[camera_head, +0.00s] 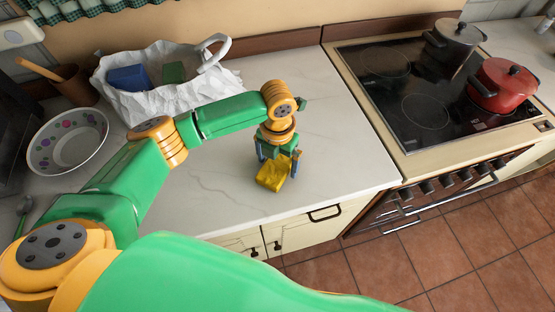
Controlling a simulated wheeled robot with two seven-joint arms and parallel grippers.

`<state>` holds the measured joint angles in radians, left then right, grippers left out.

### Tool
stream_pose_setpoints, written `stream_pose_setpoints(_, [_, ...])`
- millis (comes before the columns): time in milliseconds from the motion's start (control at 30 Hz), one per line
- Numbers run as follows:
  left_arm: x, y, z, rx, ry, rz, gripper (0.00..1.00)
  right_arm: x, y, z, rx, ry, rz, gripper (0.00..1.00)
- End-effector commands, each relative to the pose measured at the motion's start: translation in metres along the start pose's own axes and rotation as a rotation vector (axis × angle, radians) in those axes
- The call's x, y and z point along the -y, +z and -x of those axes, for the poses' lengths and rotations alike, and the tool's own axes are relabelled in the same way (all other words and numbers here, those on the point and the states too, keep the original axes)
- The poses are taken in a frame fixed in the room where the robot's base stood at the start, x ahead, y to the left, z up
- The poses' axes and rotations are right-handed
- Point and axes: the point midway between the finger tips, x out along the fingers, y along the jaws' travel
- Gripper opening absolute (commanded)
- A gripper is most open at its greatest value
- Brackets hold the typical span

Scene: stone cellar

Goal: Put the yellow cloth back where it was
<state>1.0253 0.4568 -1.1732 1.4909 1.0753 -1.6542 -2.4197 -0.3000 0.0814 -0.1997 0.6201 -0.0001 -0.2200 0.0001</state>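The yellow cloth (272,176) is a small crumpled bundle at the front part of the white counter, near its front edge. My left gripper (279,163) points down right at the cloth, with its blue fingers apart and the cloth between and in front of them. I cannot tell whether the fingers press on the cloth or whether it is lifted off the counter. My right gripper is not in view.
A white bag (160,99) with a blue item (128,78) and a green item (174,72) stands at the back left. A patterned bowl (67,141) is left of it. The stove at right holds a grey pot (453,46) and a red pot (502,86). Counter right of my gripper is clear.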

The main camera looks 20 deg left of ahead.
Motion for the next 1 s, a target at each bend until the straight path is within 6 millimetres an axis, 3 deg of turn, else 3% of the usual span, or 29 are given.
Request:
stream_pose_setpoints(267, [0.0,0.001,0.014,0.004,-0.001,0.001,1.0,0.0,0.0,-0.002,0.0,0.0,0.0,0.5])
stream_pose_setpoints(600, [0.0,0.001,0.099,0.005,-0.001,0.0,1.0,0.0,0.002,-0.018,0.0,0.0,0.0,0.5])
stream_pose_setpoints(700, [0.0,0.001,0.116,0.003,0.0,0.002,1.0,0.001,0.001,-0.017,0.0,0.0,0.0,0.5])
stream_pose_setpoints(1000, [0.0,0.0,0.124,-0.001,-0.001,0.001,1.0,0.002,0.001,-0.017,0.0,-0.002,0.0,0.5])
